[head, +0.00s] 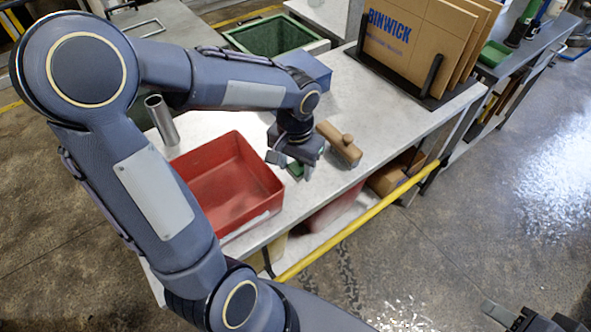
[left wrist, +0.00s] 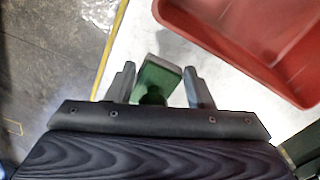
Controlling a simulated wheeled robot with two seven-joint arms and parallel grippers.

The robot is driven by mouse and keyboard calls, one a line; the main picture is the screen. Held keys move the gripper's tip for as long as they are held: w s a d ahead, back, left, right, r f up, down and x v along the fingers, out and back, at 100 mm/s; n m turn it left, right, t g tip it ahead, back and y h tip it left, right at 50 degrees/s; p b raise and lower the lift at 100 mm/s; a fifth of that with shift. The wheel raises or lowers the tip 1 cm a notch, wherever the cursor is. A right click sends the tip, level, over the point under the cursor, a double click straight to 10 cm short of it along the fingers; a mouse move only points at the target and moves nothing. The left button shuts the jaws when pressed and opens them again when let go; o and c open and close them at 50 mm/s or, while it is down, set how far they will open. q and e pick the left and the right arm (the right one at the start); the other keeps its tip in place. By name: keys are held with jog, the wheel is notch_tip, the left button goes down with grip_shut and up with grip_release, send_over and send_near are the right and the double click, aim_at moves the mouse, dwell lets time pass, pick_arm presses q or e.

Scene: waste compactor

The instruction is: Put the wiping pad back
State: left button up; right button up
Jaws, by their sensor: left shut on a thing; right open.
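A green block with a grey end face, which looks like the wiping pad (left wrist: 160,77), is between the two fingers of my left gripper (left wrist: 160,82) in the left wrist view. In the head view my left gripper (head: 292,167) points down over the light worktop (head: 345,95), right of the red bin. It is shut on the green block, which shows there only in a small part. Whether the block touches the worktop I cannot tell. My right gripper (head: 512,318) is partly in view at the bottom right, open, away from the worktop.
A red bin (head: 258,192) sits left of my left gripper, with an upright metal tube (head: 161,121) behind it. A wooden block with a knob (head: 338,142) lies just right. Cardboard sheets (head: 420,35) stand at the back. A yellow rail (head: 350,225) runs along the front.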

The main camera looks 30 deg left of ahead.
aim_at(295, 163)
pick_arm(q)
jog(key=w+f, duration=0.1)
jog(key=w+a+f, duration=0.1)
jog(key=shift+a+f, duration=0.1)
jog(key=shift+f, duration=0.2)
jog(key=shift+w+a+f, duration=0.1)
jog(key=shift+f, duration=1.7)
jog(key=shift+f, duration=0.2)
jog(key=o, duration=1)
jog(key=shift+r, duration=0.1)
jog(key=shift+o, duration=0.2)
jog(key=shift+r, duration=0.1)
